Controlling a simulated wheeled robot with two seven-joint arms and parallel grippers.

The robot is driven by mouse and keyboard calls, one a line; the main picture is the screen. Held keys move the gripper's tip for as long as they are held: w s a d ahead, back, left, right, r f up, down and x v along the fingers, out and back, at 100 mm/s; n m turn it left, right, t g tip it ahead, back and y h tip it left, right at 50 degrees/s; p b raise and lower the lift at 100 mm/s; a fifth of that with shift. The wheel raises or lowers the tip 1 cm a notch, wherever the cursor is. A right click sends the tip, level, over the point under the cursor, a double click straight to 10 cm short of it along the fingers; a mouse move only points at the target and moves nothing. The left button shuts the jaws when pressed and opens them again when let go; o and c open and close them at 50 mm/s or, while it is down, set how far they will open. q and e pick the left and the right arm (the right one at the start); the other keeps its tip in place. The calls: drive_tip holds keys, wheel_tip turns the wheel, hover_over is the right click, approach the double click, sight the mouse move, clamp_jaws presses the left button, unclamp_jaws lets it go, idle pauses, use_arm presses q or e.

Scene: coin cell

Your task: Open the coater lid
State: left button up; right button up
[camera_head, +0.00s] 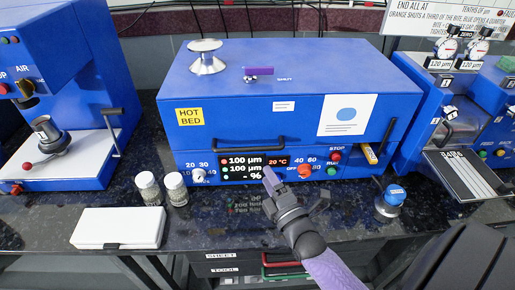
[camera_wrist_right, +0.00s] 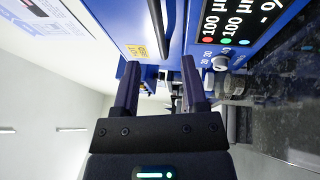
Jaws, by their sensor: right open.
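The coater is a large blue box in the middle of the head view. Its lid (camera_head: 270,95) is down on the base, and a small label on top reads SHUT. A dark bar handle (camera_head: 248,145) runs along the lid's lower front edge; a bar that looks like it shows in the right wrist view (camera_wrist_right: 158,28). My right gripper (camera_head: 297,184) is open and empty in front of the control panel, below the handle. Its two fingers are spread apart in the right wrist view (camera_wrist_right: 160,75), with the bar beyond the tips. My left gripper is not in view.
Two small jars (camera_head: 175,188) and a white case (camera_head: 119,228) stand on the dark counter (camera_head: 225,225) at left. A blue-topped weight-like object (camera_head: 390,203) stands at right. Blue machines flank the coater. A silver knob (camera_head: 206,57) sits on the lid.

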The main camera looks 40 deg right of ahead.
sight(252, 147)
drive_tip(key=b+x, duration=0.2)
drive_tip(key=x, duration=0.7)
drive_tip(key=shift+w+d+r, duration=0.1)
drive_tip(key=shift+w+r, duration=0.1)
drive_tip(key=shift+w, duration=0.05)
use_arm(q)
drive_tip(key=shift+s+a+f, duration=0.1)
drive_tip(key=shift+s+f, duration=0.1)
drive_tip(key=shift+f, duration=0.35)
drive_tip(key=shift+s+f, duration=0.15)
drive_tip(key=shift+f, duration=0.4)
use_arm(e)
clamp_jaws()
